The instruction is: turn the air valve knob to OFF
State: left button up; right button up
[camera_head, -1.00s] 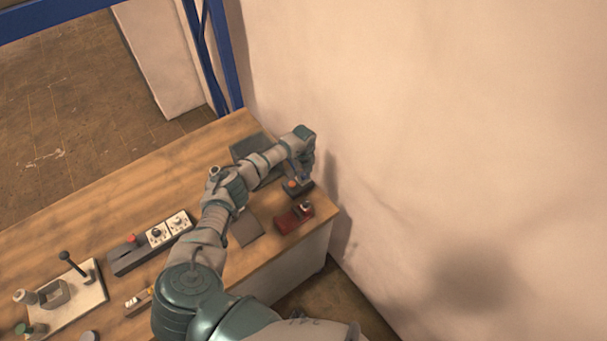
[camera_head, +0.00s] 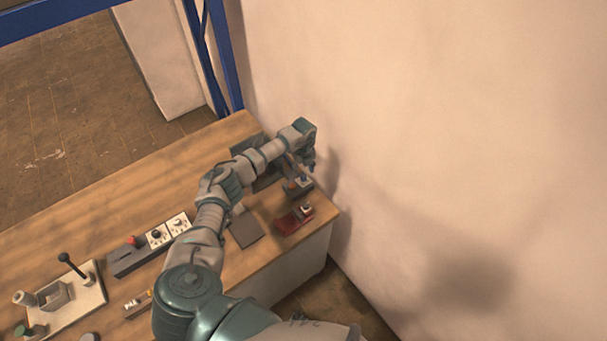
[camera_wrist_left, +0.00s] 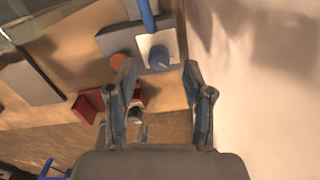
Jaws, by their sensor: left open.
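A small grey unit (camera_wrist_left: 115,40) stands near the table's right end by the wall. In the left wrist view it carries a blue knob (camera_wrist_left: 158,57) on a white plate and an orange round part (camera_wrist_left: 118,61). No label is readable, so I cannot confirm that this is the air valve knob. My left gripper (camera_wrist_left: 159,74) is open and empty. Its fingertips point toward the blue knob, which shows between them and a little beyond; contact cannot be told. In the head view the gripper (camera_head: 305,164) is above this unit (camera_head: 298,188) and partly hides it.
A red box (camera_head: 293,219) with a small knob sits just in front, near the table edge. A dark flat pad (camera_head: 245,229) lies left of it. A control strip (camera_head: 128,256) and a lever panel (camera_head: 80,293) are further left. The wall (camera_head: 430,150) is close on the right.

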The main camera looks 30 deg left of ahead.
aim_at(303, 175)
pick_arm(q)
notch_tip(303, 175, up, 8)
jog(key=shift+r, duration=0.15)
jog(key=shift+w, duration=0.1)
dwell(0.5)
